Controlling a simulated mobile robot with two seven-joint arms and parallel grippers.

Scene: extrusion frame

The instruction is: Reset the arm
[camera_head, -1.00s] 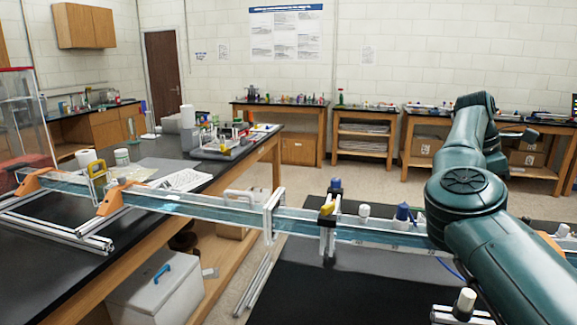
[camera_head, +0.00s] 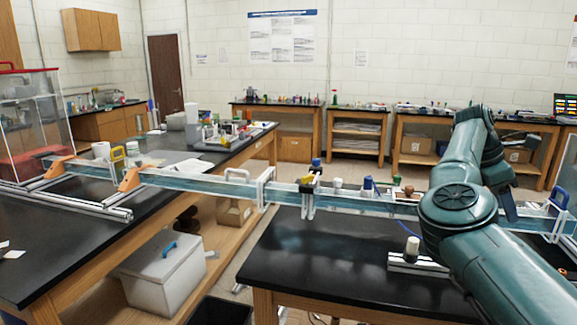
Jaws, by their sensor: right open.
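My right arm (camera_head: 455,205) comes in from the lower right, green and bent, with its elbow over the front table's right part. Its far links rise behind the elbow and fold back down. My right gripper (camera_head: 509,208) is small, dark and partly hidden behind the arm, near the rail; it is open, and I see nothing held in it. My left gripper is not in view. A long clear rail (camera_head: 210,183) runs across both black tables, on orange supports (camera_head: 130,178) at the left.
The front black table (camera_head: 320,265) has a bare middle; a small metal block with a white knob (camera_head: 412,250) sits at its right. A white cooler (camera_head: 165,270) sits below the left table. A red-lidded clear case (camera_head: 30,120) stands far left.

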